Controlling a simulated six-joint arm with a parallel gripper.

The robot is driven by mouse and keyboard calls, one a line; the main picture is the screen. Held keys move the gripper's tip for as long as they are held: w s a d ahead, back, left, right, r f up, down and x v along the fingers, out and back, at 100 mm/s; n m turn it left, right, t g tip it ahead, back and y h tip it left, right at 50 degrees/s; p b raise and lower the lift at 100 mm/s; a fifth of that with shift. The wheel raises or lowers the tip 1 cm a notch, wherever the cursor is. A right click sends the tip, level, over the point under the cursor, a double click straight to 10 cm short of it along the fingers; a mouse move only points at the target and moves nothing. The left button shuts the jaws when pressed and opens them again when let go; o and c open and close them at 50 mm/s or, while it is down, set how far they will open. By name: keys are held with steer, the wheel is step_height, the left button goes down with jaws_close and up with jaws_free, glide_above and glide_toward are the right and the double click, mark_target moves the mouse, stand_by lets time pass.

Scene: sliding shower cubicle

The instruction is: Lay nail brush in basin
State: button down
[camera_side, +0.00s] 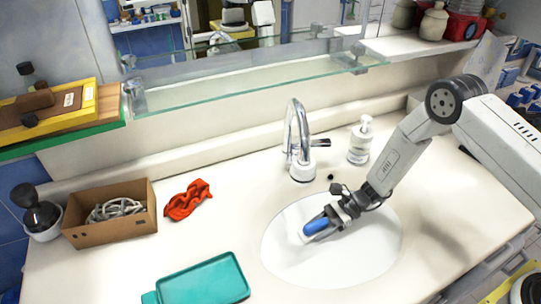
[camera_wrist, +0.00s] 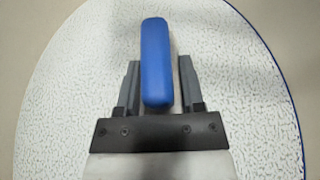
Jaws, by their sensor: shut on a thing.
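The nail brush (camera_side: 315,226) has a blue back and a paler underside in the side view. In the wrist view its rounded blue body (camera_wrist: 156,45) lies lengthwise between the two grey fingers. My gripper (camera_side: 327,222) is shut on it, reaching in from the right. The white oval basin (camera_side: 370,252) is set in the countertop, and the brush is over its left-middle part. In the wrist view the basin (camera_wrist: 70,110) fills the ground behind the brush. I cannot tell whether the brush touches the basin.
A chrome tap (camera_side: 300,140) stands behind the basin, with a soap dispenser (camera_side: 360,140) to its right. A teal tray (camera_side: 205,282), a red cloth (camera_side: 188,199) and a cardboard box (camera_side: 110,222) are to the left. A glass shelf (camera_side: 250,75) spans above the counter.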

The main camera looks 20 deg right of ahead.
steer(key=shift+w+a+f, duration=0.1)
steer(key=shift+w+f, duration=0.1)
steer(key=shift+f, duration=1.55)
steer(key=shift+f, duration=0.1)
steer(key=shift+c, duration=1)
jaws_free()
